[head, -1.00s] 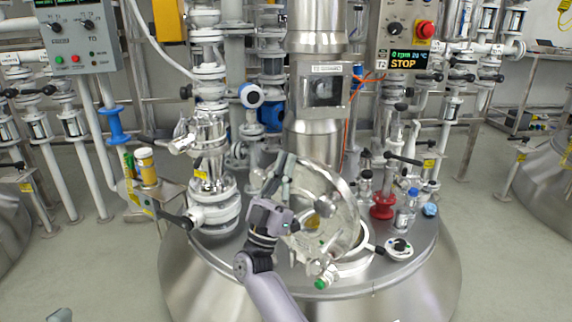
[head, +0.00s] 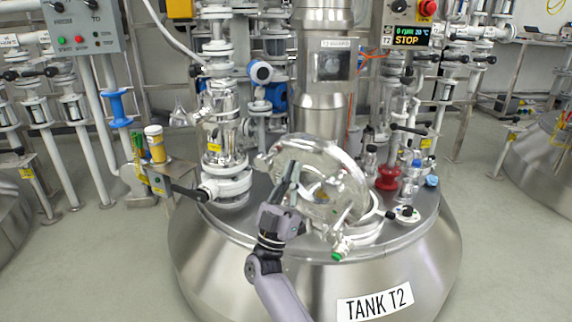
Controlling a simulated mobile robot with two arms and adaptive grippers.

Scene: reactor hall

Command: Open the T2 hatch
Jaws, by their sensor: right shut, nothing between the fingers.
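The T2 hatch is a round, clear lid with a metal rim (head: 350,165) on top of the steel tank (head: 225,262) labelled "TANK T2". The lid stands tilted up off its opening, leaning back toward the column. The pale ring of the opening (head: 368,232) shows partly below and right of the lid. A green-tipped clamp handle (head: 338,256) sits at its front edge. My right gripper (head: 291,178) is shut and empty, in front of the lid's left part and overlapping it in the picture. I cannot tell whether it touches the lid. My left gripper is not in view.
A steel column (head: 322,105) rises behind the hatch. Glass and steel piping (head: 220,150) stands left of it. A red fitting (head: 388,178) and small bottles (head: 411,178) stand right.

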